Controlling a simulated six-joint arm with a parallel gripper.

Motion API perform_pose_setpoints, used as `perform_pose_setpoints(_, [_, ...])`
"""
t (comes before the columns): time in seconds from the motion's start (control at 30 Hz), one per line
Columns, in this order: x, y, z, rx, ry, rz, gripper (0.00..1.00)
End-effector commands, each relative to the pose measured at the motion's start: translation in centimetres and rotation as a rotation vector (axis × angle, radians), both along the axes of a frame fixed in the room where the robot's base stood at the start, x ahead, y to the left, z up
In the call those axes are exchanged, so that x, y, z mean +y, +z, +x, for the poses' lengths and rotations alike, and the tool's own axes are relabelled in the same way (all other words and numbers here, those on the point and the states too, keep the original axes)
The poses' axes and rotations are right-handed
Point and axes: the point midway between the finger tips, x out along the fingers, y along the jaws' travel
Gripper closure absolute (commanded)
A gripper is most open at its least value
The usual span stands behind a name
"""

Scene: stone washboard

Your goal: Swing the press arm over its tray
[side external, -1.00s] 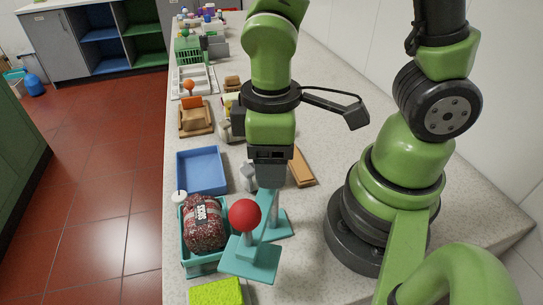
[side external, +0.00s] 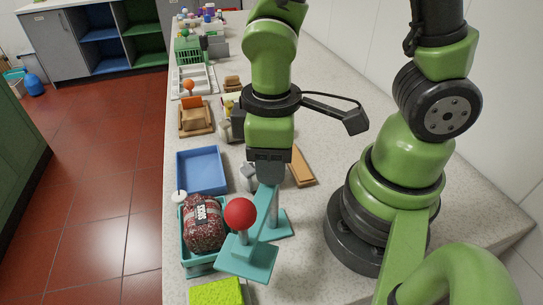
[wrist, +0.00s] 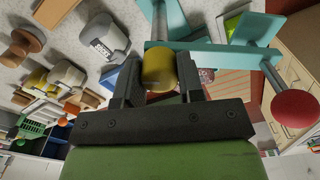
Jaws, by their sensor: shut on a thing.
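The teal press arm (side external: 262,232) reaches from its post on a teal base toward the front. Its flat plate (side external: 246,260) and red ball knob (side external: 240,213) are at the free end. The teal tray (side external: 198,267) stands to the left, holding a dark red labelled bag (side external: 204,224). In the side view the plate overlaps only the tray's front right corner. My gripper (side external: 268,182) is above the press arm. In the wrist view my gripper (wrist: 158,85) is shut on the arm's yellow handle (wrist: 158,68); the side view hides this handle.
A blue tray (side external: 202,170) is behind the teal tray. A yellow-green sponge (side external: 216,292) lies at the front edge. A wooden board (side external: 301,168) and a grey item (side external: 248,178) are near my gripper. The counter's left edge borders the trays.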

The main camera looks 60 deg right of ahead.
Motion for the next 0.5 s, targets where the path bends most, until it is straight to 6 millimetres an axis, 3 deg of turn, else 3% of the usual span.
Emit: perform_pose_setpoints(0.5, [-0.05,0.06,0.06,-0.001,-0.399,0.002,1.00])
